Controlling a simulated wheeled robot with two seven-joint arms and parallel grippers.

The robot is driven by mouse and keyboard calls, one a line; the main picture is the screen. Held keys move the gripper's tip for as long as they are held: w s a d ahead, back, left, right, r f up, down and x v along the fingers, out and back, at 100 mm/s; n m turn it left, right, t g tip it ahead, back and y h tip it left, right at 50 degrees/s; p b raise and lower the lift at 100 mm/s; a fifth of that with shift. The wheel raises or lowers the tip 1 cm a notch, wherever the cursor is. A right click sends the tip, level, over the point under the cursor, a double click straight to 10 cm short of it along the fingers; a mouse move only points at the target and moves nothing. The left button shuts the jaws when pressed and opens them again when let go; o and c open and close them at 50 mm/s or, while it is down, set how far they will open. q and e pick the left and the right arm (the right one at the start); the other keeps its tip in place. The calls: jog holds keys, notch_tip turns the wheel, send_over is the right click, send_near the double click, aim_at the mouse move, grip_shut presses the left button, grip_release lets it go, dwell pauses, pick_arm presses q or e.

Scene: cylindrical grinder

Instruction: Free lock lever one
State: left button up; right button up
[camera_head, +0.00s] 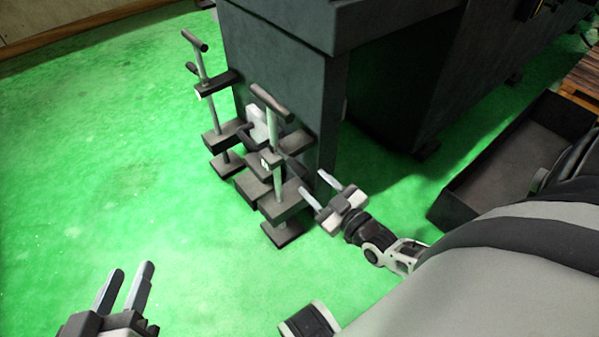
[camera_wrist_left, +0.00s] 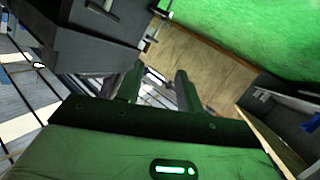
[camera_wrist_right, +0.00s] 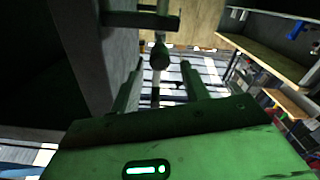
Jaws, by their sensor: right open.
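Two upright lock levers with T-shaped handles stand beside the dark machine's corner in the head view: a nearer one (camera_head: 271,103) and a farther one (camera_head: 195,42). No label shows which is lever one. My right gripper (camera_head: 319,190) is open and empty, just right of the nearer lever's lower blocks (camera_head: 284,203). In the right wrist view, a dark rounded knob on a rod (camera_wrist_right: 160,56) appears beyond and between the open fingers, not gripped. My left gripper (camera_head: 123,288) is open and empty, low over the green floor, away from the levers.
The dark grinder body (camera_head: 285,75) stands directly behind the levers. A dark open tray (camera_head: 500,165) lies to the right, with a wooden pallet (camera_head: 582,78) beyond it. The green floor (camera_head: 90,150) left of the levers is clear.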

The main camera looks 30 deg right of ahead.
aim_at(307, 177)
jog(key=w, duration=0.2)
jog(key=w+b, duration=0.1)
jog(key=w, duration=0.2)
jog(key=shift+w+a+f, duration=0.1)
jog(key=shift+w+a, duration=0.15)
jog(key=shift+w, duration=0.15)
jog(key=shift+w+b, duration=0.35)
jog(key=shift+w, duration=0.1)
pick_arm(q)
jog(key=shift+w+d+r+n+t+h, duration=0.15)
jog(key=shift+d+r+n+t+h, duration=0.15)
jog(key=shift+r+n+t+h, duration=0.1)
